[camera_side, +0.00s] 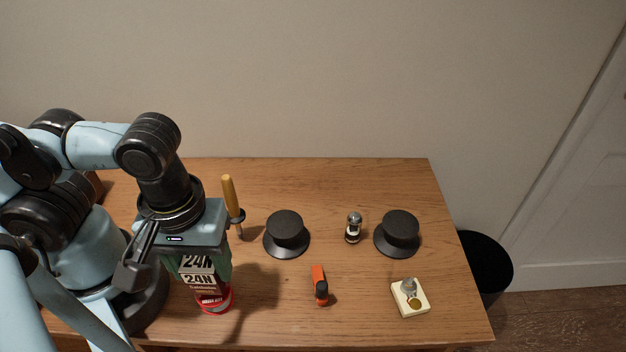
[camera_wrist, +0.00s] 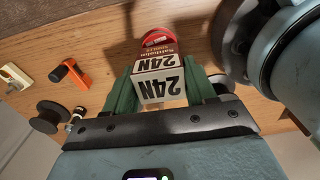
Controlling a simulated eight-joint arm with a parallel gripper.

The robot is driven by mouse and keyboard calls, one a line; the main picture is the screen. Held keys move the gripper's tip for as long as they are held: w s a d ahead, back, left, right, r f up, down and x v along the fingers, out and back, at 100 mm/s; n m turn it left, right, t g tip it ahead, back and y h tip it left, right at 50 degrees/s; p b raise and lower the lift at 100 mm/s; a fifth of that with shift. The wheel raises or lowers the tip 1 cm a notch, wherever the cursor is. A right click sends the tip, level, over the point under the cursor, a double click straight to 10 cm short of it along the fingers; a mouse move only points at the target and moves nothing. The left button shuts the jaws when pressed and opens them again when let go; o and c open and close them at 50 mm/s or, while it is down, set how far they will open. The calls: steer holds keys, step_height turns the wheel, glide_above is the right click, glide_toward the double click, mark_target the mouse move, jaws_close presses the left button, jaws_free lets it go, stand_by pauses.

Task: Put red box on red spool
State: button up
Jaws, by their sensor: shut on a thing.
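The red box (camera_side: 198,280) has white faces printed 24N and a dark red part. It is upright between the green fingers of my gripper (camera_side: 203,266), which is shut on it. In the wrist view the box (camera_wrist: 156,88) sits between both fingers (camera_wrist: 157,80). The red spool (camera_side: 228,306) is on the table at the foot of the box, partly hidden by it. It also shows in the wrist view (camera_wrist: 145,34), just beyond the box's far end. I cannot tell whether the box touches the spool or hangs just above it.
A yellow-handled tool (camera_side: 229,193) stands behind my gripper. Two black knob-like pieces (camera_side: 286,232) (camera_side: 398,232), a small metal-and-black part (camera_side: 354,227), an orange clamp-like piece (camera_side: 319,283) and a cream block (camera_side: 410,298) lie to the right. The wooden table (camera_side: 350,325) is clear at front middle.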

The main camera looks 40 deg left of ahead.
mark_target(199, 260)
steer(key=shift+f, duration=0.95)
steer(key=shift+f, duration=0.1)
steer(key=o, duration=1.1)
steer(key=shift+o, duration=0.2)
steer(key=shift+r, duration=6.15)
